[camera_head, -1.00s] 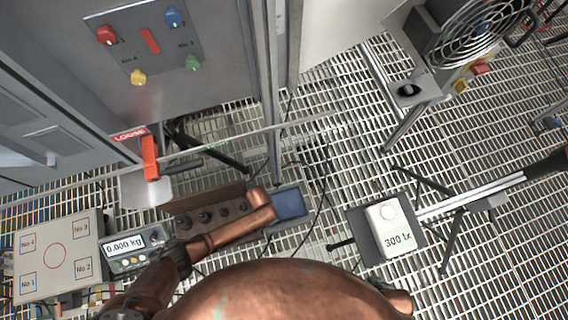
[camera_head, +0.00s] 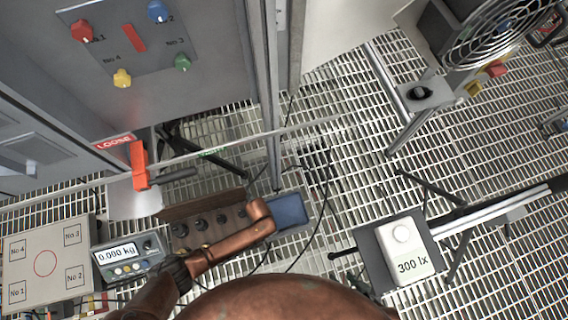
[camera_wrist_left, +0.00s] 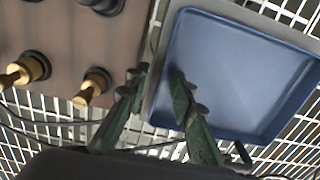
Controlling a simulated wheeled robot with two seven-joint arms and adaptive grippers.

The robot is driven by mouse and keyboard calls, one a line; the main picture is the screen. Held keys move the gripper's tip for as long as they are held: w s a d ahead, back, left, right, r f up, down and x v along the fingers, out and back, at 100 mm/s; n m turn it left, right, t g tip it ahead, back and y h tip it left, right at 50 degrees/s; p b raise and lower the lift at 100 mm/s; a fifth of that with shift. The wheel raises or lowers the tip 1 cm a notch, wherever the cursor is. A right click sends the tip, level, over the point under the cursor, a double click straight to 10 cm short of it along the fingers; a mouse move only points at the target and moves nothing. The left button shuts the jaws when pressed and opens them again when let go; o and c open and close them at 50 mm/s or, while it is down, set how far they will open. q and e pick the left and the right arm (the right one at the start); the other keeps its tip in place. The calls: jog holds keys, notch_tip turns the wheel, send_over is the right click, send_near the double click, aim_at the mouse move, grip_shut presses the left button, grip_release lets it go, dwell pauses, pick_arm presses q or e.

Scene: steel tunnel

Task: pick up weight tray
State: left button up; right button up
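A shallow blue tray (camera_head: 290,211) lies to the right of a brown rack (camera_head: 215,228) with dark and brass knobbed weights. My left arm reaches from the lower left, and its copper end covers part of the rack and hides the left gripper in the head view. In the left wrist view, my left gripper (camera_wrist_left: 160,100) is open. One finger is near the gap beside the rack (camera_wrist_left: 75,45), the other over the tray floor, and the near rim of the blue tray (camera_wrist_left: 235,130) lies beyond it. Contact cannot be told. I cannot make out the right gripper's fingers.
A scale display (camera_head: 125,253) reads 0.000 kg beside a numbered platform (camera_head: 47,262). A light meter (camera_head: 406,250) reads 300 lx on a stand at right. A cabinet with coloured knobs (camera_head: 130,45) and an upright post stand behind. A fan (camera_head: 490,35) is at upper right. The floor is grating.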

pick_arm(q)
grip_shut()
dwell(0.7)
